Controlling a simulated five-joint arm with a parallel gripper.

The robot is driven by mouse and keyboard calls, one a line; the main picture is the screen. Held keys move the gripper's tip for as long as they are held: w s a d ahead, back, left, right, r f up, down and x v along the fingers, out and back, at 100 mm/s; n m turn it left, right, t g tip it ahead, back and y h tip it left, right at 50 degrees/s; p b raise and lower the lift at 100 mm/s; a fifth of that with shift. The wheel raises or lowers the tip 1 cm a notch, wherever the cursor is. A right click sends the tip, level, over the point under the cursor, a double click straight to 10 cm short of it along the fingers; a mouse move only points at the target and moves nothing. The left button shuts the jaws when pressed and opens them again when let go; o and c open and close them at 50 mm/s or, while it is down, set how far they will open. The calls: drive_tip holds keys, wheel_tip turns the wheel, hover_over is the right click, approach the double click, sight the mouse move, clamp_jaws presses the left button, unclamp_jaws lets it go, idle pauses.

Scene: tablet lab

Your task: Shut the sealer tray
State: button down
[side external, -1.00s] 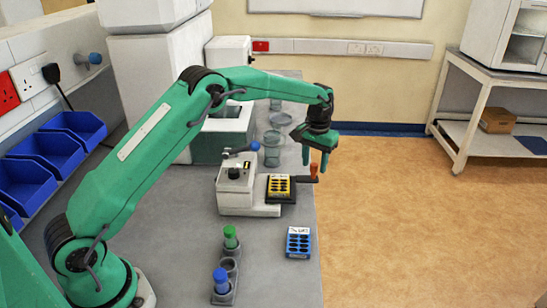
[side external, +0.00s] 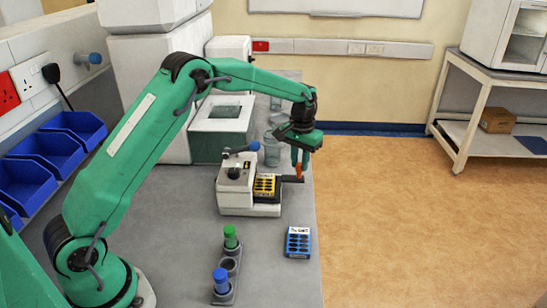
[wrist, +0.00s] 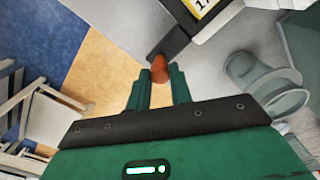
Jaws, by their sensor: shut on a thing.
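The sealer (side external: 233,190) is a white unit with a blue-knobbed lever, standing on the grey bench. Its black tray (side external: 282,196) lies at the sealer's right side and holds a yellow blister pack (side external: 265,185). An orange handle (side external: 299,172) sits on a dark arm at the tray's right end. My gripper (side external: 300,160) points down over the bench edge and is shut on the handle. In the wrist view the handle (wrist: 159,68) sits between my gripper's fingertips (wrist: 157,84), and the dark arm of the tray (wrist: 170,40) runs up from it. The fingers partly hide the handle.
A blue blister pack (side external: 298,242) lies on the bench in front. A rack (side external: 228,282) with green- and blue-capped vials stands to its left. Clear jars (side external: 272,150) stand behind the sealer. The bench's right edge is close to my gripper.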

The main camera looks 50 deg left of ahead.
sight(287, 177)
drive_tip(key=shift+s+a, duration=1.2)
drive_tip(key=shift+a, duration=0.1)
drive_tip(key=c, duration=1.3)
unclamp_jaws()
drive_tip(key=shift+o, duration=0.2)
drive_tip(key=shift+r, duration=0.2)
wheel_tip(287, 177, up, 8)
drive_tip(key=shift+f, duration=0.2)
